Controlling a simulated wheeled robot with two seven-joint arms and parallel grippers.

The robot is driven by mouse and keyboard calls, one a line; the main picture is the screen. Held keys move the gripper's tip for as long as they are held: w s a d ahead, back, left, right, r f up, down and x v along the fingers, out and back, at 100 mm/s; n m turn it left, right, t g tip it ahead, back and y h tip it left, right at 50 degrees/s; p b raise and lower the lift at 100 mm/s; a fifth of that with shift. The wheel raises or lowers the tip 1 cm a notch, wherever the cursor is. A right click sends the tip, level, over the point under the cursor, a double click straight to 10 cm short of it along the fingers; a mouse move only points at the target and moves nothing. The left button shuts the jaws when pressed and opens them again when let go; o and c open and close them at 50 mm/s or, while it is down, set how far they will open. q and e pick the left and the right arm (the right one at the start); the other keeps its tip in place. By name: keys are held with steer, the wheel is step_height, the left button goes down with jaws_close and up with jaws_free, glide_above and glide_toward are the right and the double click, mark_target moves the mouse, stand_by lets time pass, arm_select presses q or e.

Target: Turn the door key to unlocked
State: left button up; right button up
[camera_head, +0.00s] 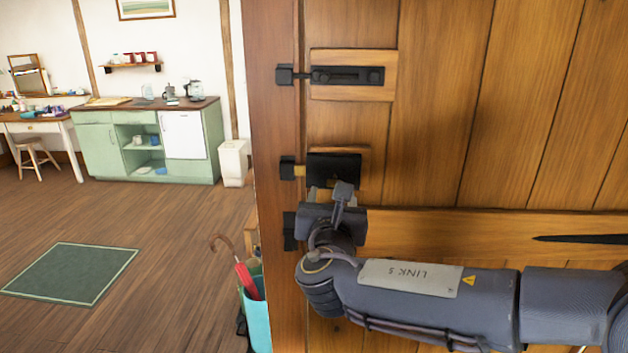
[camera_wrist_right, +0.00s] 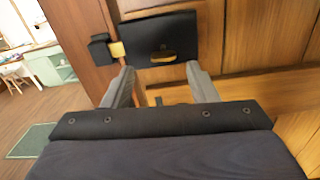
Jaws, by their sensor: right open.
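A black lock case (camera_head: 334,167) is fixed on the wooden door (camera_head: 440,110), and it also shows in the right wrist view (camera_wrist_right: 150,28). A small brass piece, seemingly the key's bow (camera_wrist_right: 163,57), lies roughly level on the lower part of the case. A brass bolt (camera_wrist_right: 117,49) sticks out of the case's left side to a black keeper (camera_wrist_right: 101,47) on the frame. My right gripper (camera_wrist_right: 160,68) is open and empty, its fingers pointing at the case on either side below the key. In the head view my right gripper (camera_head: 335,197) hides the key. My left gripper is out of view.
A black slide bolt (camera_head: 347,76) sits above the lock, with its keeper (camera_head: 284,75) on the post. A teal bin (camera_head: 256,312) with a red umbrella (camera_head: 246,280) stands left of the door. A green cabinet (camera_head: 102,150) and rug (camera_head: 70,273) are farther off, with open floor between.

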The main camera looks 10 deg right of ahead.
mark_target(335, 182)
steer(key=p+x, duration=0.1)
steer(key=x, duration=0.6)
steer(key=shift+d+f, duration=0.1)
steer(key=shift+d, duration=0.1)
